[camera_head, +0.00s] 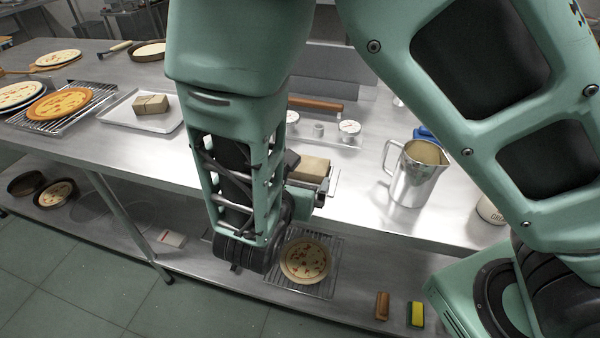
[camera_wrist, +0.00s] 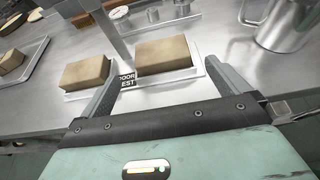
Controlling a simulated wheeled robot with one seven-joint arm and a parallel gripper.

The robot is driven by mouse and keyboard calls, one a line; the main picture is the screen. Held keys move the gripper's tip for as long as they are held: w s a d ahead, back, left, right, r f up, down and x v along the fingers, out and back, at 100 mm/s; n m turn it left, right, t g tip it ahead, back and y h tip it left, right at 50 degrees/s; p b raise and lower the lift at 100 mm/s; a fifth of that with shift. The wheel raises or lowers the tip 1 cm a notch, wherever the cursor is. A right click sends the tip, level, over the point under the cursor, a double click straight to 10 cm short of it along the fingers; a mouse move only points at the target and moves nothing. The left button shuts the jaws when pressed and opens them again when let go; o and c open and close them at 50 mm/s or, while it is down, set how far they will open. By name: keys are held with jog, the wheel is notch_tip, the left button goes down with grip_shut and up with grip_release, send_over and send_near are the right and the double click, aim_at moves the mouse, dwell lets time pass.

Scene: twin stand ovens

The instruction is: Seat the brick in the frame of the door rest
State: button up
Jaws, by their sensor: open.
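A tan brick (camera_wrist: 165,54) lies flat on the steel counter within a white-edged frame (camera_wrist: 183,73). It lies just beyond and between the spread fingers of my gripper (camera_wrist: 160,70), which is open and empty. A black "DOOR REST" label (camera_wrist: 127,80) stands at that frame's left front corner, partly behind my left finger. A second tan brick (camera_wrist: 87,73) lies to the left, on a white base. In the head view, my arm hides most of this area; one tan brick (camera_head: 311,168) shows beside my wrist. Whether the brick sits fully down cannot be told.
A metal pitcher (camera_head: 417,172) stands to the right. Behind are a rolling-pin-like rod (camera_head: 316,104) and dials (camera_head: 349,128). A lower shelf holds a pizza (camera_head: 304,261). A metal post (camera_wrist: 112,35) rises near the bricks.

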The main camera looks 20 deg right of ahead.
jog(key=s+d+r+m+g, duration=0.2)
jog(key=s+d+m+g, duration=0.1)
jog(key=s+m+g, duration=0.15)
jog(key=s+d+r+m+g, duration=0.2)
jog(key=s+m+g, duration=0.2)
jog(key=s+m, duration=0.2)
jog(key=s+a+r+m+g+y, duration=0.2)
jog(key=s+a+r+m+y, duration=0.3)
jog(key=s+m+y, duration=0.3)
jog(key=shift+a+r+m, duration=0.2)
jog(key=shift+m, duration=1.15)
jog(key=shift+s, duration=0.1)
